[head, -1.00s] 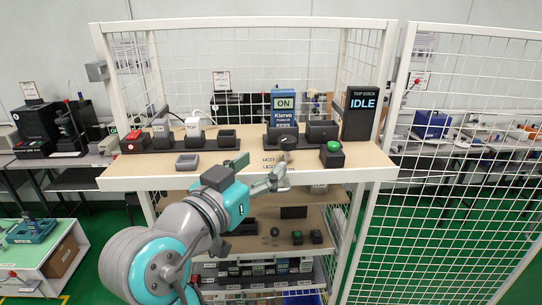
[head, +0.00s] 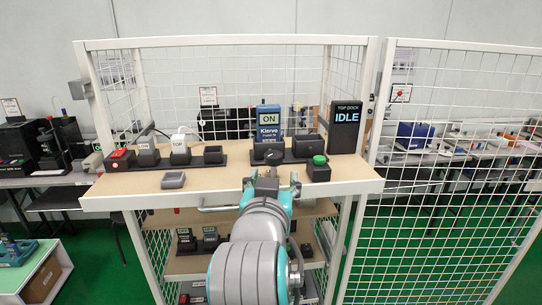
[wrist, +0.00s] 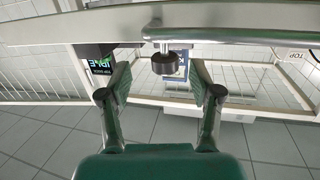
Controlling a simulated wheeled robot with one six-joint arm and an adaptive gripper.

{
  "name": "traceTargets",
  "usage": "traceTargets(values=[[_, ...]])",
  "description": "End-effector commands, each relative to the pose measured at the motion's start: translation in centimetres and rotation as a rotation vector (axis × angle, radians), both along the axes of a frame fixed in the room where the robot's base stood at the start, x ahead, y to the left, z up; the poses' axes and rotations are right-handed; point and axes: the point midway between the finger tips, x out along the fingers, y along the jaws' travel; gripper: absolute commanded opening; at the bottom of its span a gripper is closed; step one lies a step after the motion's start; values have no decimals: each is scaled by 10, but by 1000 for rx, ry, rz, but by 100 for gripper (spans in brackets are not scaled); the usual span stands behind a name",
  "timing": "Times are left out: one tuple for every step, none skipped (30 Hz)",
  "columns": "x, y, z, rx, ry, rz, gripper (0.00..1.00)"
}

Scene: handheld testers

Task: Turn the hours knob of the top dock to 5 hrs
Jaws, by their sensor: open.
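The hours knob (head: 272,157) is a dark round knob on the top shelf, in front of the top dock (head: 290,152). A blue tester (head: 268,128) showing ON stands in that dock. My gripper (head: 271,187) is open and empty at the shelf's front edge, pointing toward the knob. In the wrist view the knob (wrist: 165,65) appears between the two spread fingers of my gripper (wrist: 163,88) and beyond them, with no contact visible. The knob's hour marks are hidden or too small to read. The top dock display (head: 345,127) reads IDLE.
A black box with a green button (head: 318,168) stands close right of the knob. A small grey tray (head: 173,180) lies on the shelf (head: 120,190) to the left. A dock row with a red switch (head: 120,158) is at back left. White mesh (head: 450,200) stands at right.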

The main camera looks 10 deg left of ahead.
Motion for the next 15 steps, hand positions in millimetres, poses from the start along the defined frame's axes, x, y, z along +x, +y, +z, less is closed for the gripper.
traceTargets(values=[[2,-10,1,5,-3,42,64],[2,-14,2,6,-5,73,64],[1,-18,4,8,-12,115,64],[0,-22,5,7,-16,147,64],[-1,-25,7,8,-23,178,64],[-4,-28,9,6,-32,218,64],[-7,-30,11,6,-39,248,64],[-9,-33,12,4,-46,274,64],[-13,-35,14,2,-56,308,64],[-16,-37,16,0,-63,329,64],[-18,-38,17,-2,-69,350,64],[-22,-39,19,-3,-77,373,64],[-24,-40,20,-5,-82,388,64],[-26,-40,21,-7,-87,399,64],[-27,-41,22,-9,-91,411,64]])
